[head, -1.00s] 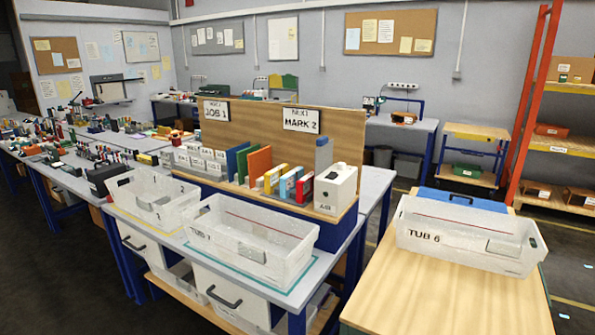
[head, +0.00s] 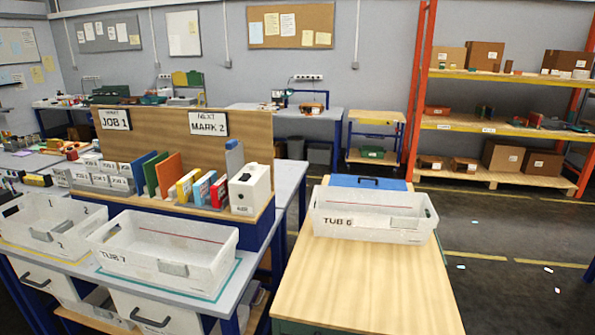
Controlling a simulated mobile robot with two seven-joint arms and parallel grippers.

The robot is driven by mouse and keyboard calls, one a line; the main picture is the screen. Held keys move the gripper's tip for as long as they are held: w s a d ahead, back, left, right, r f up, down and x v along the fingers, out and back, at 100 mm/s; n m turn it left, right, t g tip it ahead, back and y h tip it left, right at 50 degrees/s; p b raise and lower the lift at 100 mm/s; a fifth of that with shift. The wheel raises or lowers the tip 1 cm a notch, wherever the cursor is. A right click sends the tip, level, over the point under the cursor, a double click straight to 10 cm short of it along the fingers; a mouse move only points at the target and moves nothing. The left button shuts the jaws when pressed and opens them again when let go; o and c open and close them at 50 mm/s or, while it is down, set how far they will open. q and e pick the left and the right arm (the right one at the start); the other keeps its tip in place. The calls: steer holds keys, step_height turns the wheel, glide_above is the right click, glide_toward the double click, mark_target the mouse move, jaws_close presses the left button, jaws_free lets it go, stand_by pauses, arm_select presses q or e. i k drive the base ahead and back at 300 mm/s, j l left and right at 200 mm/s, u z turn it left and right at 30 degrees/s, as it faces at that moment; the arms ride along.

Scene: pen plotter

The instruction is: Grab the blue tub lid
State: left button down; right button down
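The blue lid (head: 368,183) lies flat at the far end of the wooden-topped table, with a dark handle on its top. It is behind the white tub marked TUB 6 (head: 372,224), which hides part of its near side. I cannot tell whether the tub touches the lid. Neither of my grippers is in the head view.
The wooden tabletop (head: 365,285) is bare in front of TUB 6. To its left, a bench holds the open tub marked TUB 7 (head: 165,260) and a rack of upright coloured books (head: 187,185). Orange shelving (head: 500,127) stands at the back right, with open floor before it.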

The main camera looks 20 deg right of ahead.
mark_target(336, 180)
steer(key=l+z, duration=0.1)
steer(key=z, duration=2.4)
steer(key=i+l+z, duration=0.15)
steer(key=i+z, duration=0.3)
steer(key=i, duration=0.2)
steer(key=i+j+z, duration=0.1)
steer(key=i+z, duration=0.35)
steer(key=i, duration=0.2)
steer(key=i+u, duration=0.3)
steer(key=i, duration=0.15)
steer(key=i+l+u, duration=0.1)
steer(key=i+u, duration=0.15)
steer(key=i, duration=0.2)
steer(key=i+l+u, duration=0.15)
steer(key=i+u, duration=0.15)
steer(key=i, duration=0.15)
steer(key=i+j+u, duration=0.15)
steer(key=i+u, duration=0.95)
steer(key=u, duration=0.15)
steer(key=i+u, duration=0.1)
steer(key=i, duration=2.1)
steer(key=i+u, duration=0.15)
steer(key=i, duration=0.9)
